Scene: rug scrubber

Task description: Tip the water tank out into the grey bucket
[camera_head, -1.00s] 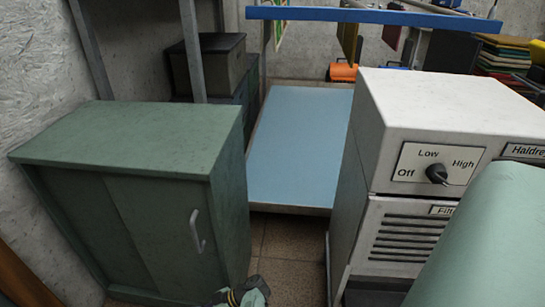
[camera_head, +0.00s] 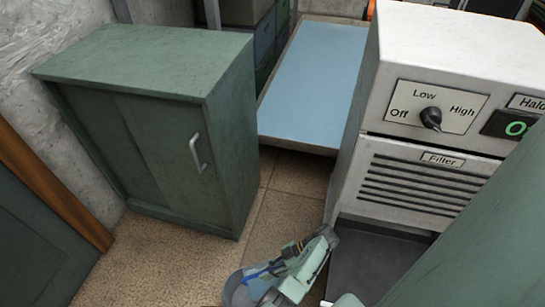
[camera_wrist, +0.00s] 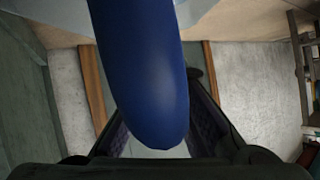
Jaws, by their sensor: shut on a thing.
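In the wrist view, my gripper (camera_wrist: 150,118) is shut on a thick, rounded blue bar (camera_wrist: 145,60), which looks like a handle. A pale, see-through body (camera_wrist: 205,10) shows behind the bar at the top edge, probably the water tank; most of it is out of view. In the head view, the end of my arm is low in the middle, above the floor, beside a pale rounded shape with a blue line (camera_head: 238,290), cut off by the bottom edge. I cannot make out the grey bucket for certain in either view.
A white machine (camera_head: 450,100) with a dial and a filter grille stands at the right, with a dark recess (camera_head: 375,262) below. A green cabinet (camera_head: 150,130) stands at the left. A low blue-topped platform (camera_head: 310,75) lies behind. Tiled floor (camera_head: 165,255) is clear in front of the cabinet.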

